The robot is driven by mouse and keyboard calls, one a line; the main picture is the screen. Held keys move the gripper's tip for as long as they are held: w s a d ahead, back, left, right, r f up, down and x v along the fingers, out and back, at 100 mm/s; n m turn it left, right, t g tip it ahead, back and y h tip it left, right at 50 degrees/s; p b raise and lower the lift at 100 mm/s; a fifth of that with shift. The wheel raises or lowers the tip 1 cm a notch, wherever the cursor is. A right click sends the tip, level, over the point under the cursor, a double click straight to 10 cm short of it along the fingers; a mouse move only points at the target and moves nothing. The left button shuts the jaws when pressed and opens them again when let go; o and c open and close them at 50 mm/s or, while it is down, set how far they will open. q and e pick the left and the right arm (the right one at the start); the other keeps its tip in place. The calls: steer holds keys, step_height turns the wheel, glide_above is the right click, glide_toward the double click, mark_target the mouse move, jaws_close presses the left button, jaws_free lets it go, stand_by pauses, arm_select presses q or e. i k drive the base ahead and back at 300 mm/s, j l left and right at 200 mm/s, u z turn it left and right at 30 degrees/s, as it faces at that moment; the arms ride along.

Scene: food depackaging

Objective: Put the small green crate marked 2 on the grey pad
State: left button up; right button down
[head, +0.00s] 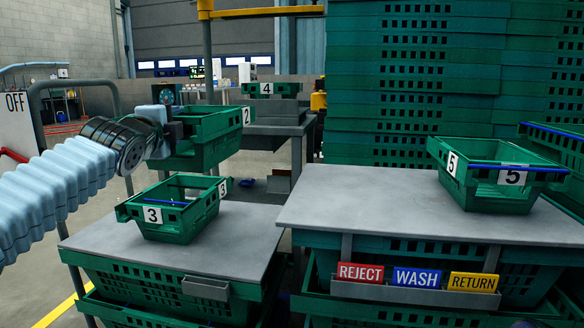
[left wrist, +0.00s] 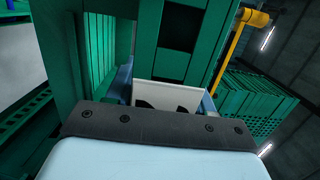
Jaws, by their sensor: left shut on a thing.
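The small green crate marked 2 (head: 203,142) is up in the air in the head view, above and behind the crate marked 3. My left gripper (head: 172,131) is shut on its near left side; the fingertips are partly hidden. In the left wrist view the crate's green wall (left wrist: 185,45) is close up beyond a dark finger (left wrist: 150,127), with a white label partly covered. Grey flat tops show under crate 3 (head: 100,238) and under crate 5 (head: 340,195); I cannot tell which one is the grey pad. My right gripper is out of view.
Crate 3 (head: 176,222) stands on the left top, crate 5 (head: 497,190) on the right top, crate 4 (head: 270,90) farther back. Tall green crate stacks (head: 410,70) rise behind. The right top is bare on its left half. REJECT, WASH and RETURN signs (head: 416,277) front it.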

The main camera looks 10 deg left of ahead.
mark_target(356, 189)
steer(key=i+l, duration=0.1)
steer(key=l, duration=1)
steer(key=i+l, duration=0.1)
steer(key=l, duration=1.05)
